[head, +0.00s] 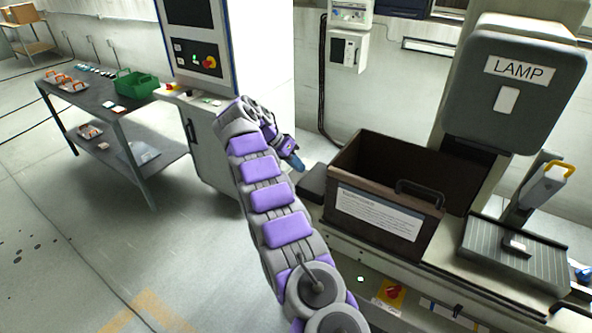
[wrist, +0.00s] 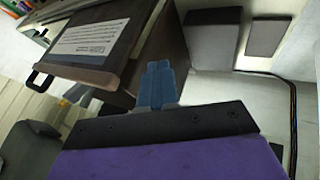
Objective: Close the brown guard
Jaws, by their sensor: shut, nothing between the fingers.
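The brown guard (head: 400,247) is a box-like cover on the machine bed, right of centre in the head view. Its top is open and I see into its dark inside. Its front panel carries a white label (head: 377,213) and a black handle (head: 420,192). My gripper (head: 297,163) is left of the guard, apart from it in the head view. In the wrist view the guard (wrist: 128,45) fills the upper left, with the handle (wrist: 42,78) at far left. My blue fingers (wrist: 158,84) are shut and empty, close to the guard's side; contact cannot be told.
A dark block (head: 313,181) sits between my gripper and the guard. The lamp housing (head: 510,90) overhangs at upper right, above a ribbed plate (head: 512,253). A control cabinet (head: 205,50) stands behind my arm. Open floor lies at left, before a table (head: 110,103).

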